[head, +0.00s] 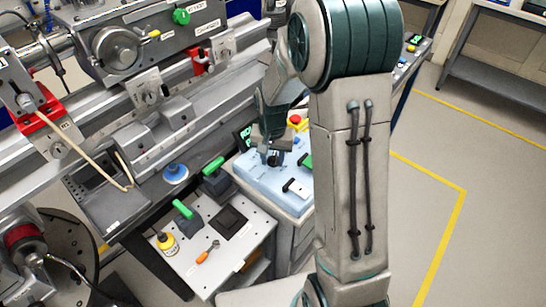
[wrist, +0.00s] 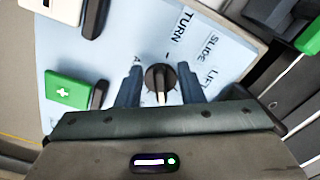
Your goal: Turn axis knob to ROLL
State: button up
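The axis knob (wrist: 159,78) is a small dark round knob with a white pointer line on a light blue panel (wrist: 215,72). In the wrist view the pointer aims down, towards my gripper's palm. Part of another label shows by the left finger; I cannot see the word ROLL. My gripper (wrist: 160,88) is open, with one finger on each side of the knob and a small gap visible on both sides. In the head view my gripper (head: 273,157) is over the panel (head: 258,180), partly hidden by my arm.
A red stop button (head: 296,119) is behind the panel. Floor at right is clear.

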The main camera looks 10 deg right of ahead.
aim_at(273, 162)
notch_tip(273, 162, up, 14)
dwell(0.6)
jog(key=shift+f, duration=0.1)
jog(key=s+r+n+t, duration=0.2)
jog(key=s+n+t, duration=0.1)
jog(key=s, duration=1.6)
jog(key=shift+d+n, duration=0.45)
jog(key=shift+n, duration=0.35)
